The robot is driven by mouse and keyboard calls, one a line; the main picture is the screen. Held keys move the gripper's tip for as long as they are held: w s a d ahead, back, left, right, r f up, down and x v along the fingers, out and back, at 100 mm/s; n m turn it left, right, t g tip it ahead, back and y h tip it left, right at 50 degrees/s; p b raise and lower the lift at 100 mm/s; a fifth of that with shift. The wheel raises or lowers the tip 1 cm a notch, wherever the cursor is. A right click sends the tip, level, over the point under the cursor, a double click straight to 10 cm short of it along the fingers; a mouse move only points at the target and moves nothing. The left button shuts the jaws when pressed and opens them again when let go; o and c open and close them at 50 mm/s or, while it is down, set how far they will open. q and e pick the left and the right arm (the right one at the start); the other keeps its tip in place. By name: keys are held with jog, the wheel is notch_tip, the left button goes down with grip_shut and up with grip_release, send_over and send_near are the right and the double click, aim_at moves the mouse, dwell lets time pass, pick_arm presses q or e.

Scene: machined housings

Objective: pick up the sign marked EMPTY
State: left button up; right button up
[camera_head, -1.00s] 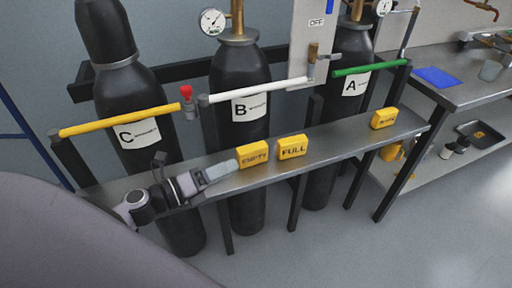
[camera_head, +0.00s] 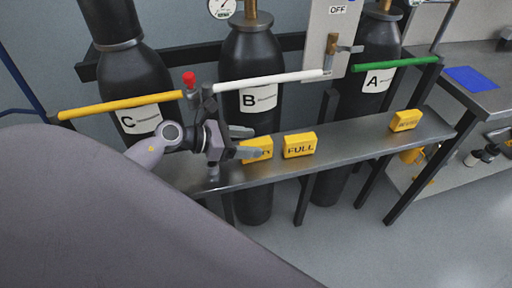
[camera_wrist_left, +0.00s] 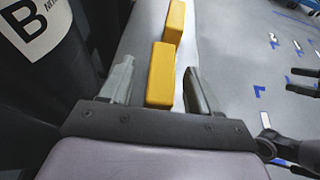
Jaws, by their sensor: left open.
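The yellow sign marked EMPTY (camera_head: 262,145) stands on the steel shelf left of the yellow sign marked FULL (camera_head: 300,145). My left gripper (camera_head: 243,143) is open at its left end, and the near finger hides part of its lettering. In the left wrist view, the nearer yellow block (camera_wrist_left: 160,78), which fits the EMPTY sign, lies between the spread fingers (camera_wrist_left: 158,88), with a gap on both sides. The FULL sign (camera_wrist_left: 175,22) shows just beyond it.
The steel shelf (camera_head: 345,150) runs in front of gas cylinders A, B and C. A white bar (camera_head: 265,81) and a yellow bar (camera_head: 122,106) cross above it. Another yellow sign (camera_head: 405,120) stands at its right end.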

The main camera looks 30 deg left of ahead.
aim_at(252, 143)
pick_arm(q)
jog(key=shift+x, duration=1.65)
jog(key=shift+s+d, duration=0.1)
jog(key=c, duration=1.1)
jog(key=shift+o, duration=0.2)
